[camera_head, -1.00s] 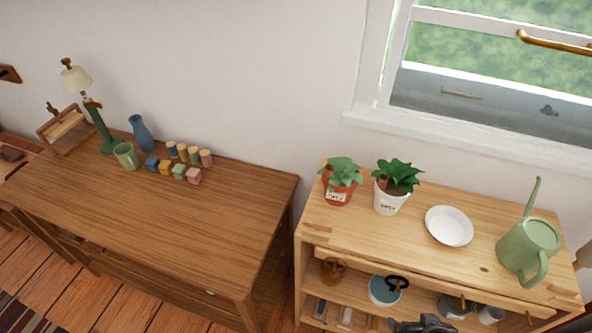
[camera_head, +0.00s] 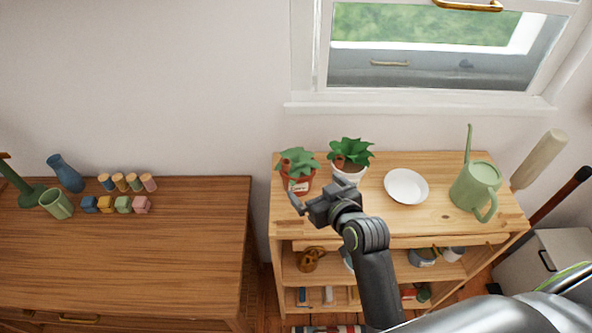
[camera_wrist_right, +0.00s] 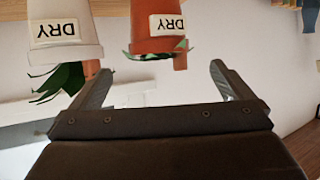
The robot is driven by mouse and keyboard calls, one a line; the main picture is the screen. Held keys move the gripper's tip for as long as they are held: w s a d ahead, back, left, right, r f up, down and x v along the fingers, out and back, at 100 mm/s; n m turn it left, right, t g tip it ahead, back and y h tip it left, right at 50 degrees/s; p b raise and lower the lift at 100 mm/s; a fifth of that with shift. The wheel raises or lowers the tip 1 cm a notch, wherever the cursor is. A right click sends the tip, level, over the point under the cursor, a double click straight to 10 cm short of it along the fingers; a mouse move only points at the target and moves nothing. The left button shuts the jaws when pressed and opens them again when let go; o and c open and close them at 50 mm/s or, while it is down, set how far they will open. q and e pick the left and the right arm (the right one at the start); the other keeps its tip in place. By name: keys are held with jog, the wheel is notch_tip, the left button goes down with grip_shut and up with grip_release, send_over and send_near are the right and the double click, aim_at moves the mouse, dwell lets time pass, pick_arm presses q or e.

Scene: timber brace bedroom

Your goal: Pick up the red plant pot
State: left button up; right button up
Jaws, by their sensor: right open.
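The red plant pot (camera_head: 298,185) stands at the left end of the light wooden shelf top, with a green plant in it and a pale label on its front. In the right wrist view the red pot (camera_wrist_right: 157,30) shows upside down with a "DRY" label, beyond and between the fingers. My right gripper (camera_head: 314,192) is open, close in front of the pots, and nothing is between its fingers. The white plant pot (camera_head: 349,173) stands just right of the red one, partly behind my gripper. It also shows in the right wrist view (camera_wrist_right: 62,60). My left gripper is not in view.
A white bowl (camera_head: 406,186) and a green watering can (camera_head: 476,188) stand right on the shelf top (camera_head: 440,215). A dark wooden table (camera_head: 150,255) with a blue vase (camera_head: 66,173), a green mug (camera_head: 56,204) and several small blocks stands left, across a gap. A window is behind.

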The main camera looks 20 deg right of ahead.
aim_at(302, 173)
jog(key=p+x, duration=0.1)
jog(key=x, duration=0.6)
jog(key=shift+w, duration=0.15)
jog(key=shift+w+a+f+p, duration=0.1)
jog(key=shift+w+f+p, duration=0.1)
jog(key=shift+w+p, duration=0.4)
jog(key=shift+p+x, duration=0.3)
jog(key=shift+x, duration=1.75)
jog(key=shift+s+f, duration=0.1)
jog(key=c, duration=1.1)
jog(key=shift+c, duration=1)
